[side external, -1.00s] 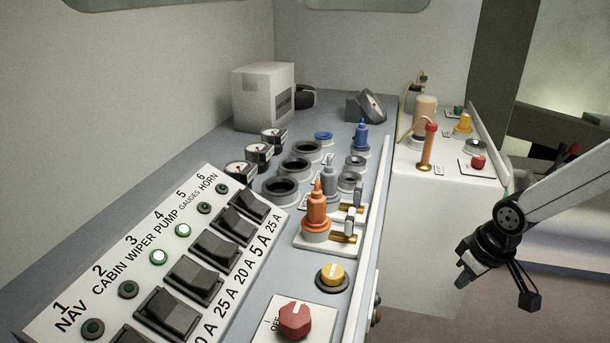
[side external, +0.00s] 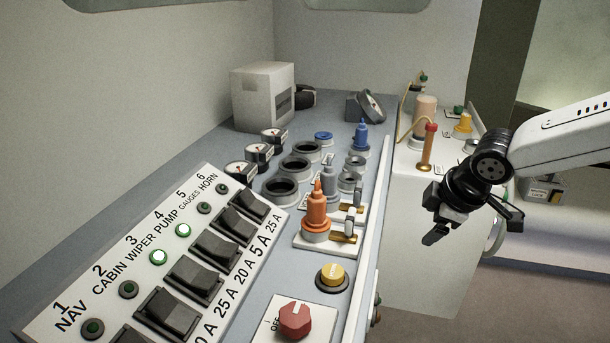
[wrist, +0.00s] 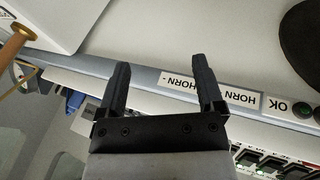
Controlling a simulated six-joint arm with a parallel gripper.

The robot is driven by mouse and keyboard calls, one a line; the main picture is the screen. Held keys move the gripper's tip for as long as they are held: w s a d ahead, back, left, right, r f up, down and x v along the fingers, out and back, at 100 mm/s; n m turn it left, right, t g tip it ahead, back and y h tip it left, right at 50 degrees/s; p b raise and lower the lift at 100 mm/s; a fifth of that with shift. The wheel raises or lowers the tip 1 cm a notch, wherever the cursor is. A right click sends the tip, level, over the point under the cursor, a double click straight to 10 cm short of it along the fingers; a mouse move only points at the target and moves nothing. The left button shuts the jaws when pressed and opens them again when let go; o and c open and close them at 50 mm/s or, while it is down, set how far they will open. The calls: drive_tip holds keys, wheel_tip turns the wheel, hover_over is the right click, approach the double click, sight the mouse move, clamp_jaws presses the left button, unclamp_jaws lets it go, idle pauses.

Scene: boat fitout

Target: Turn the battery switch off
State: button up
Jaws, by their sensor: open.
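The battery switch is a red rotary knob (side external: 295,320) on a white plate at the bottom of the side view. The letters OFF show left of the knob, and the plate's lower part is cut off by the frame edge. I cannot tell exactly where the knob points. My gripper (side external: 432,237) hangs in the air to the right of the console's front edge, up and right of the knob and apart from it. In the wrist view my gripper (wrist: 160,68) has its two black fingers spread with nothing between them. The red knob is not seen in the wrist view.
A yellow button (side external: 331,275) stands just behind the knob. A breaker panel (side external: 150,258) with several black rockers lies to the left; two of its lights glow bright green. An orange bottle-shaped piece (side external: 316,212) stands farther back. HORN labels (wrist: 212,90) show upside down in the wrist view.

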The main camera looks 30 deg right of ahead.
drive_tip(key=w+a+r+t+y, duration=0.1)
drive_tip(key=w+a+r+y, duration=0.1)
drive_tip(key=w+a+r, duration=0.4)
drive_tip(key=m+g, duration=1.1)
drive_tip(key=m, duration=0.3)
approach(294, 314)
drive_tip(key=f, duration=0.1)
drive_tip(key=shift+s+d+f+y, duration=0.2)
drive_tip(key=shift+s+y, duration=0.1)
drive_tip(key=shift+s, duration=0.15)
drive_tip(key=shift+n, duration=0.3)
drive_tip(key=shift+x, duration=3.8)
drive_tip(key=shift+w, duration=0.15)
clamp_jaws()
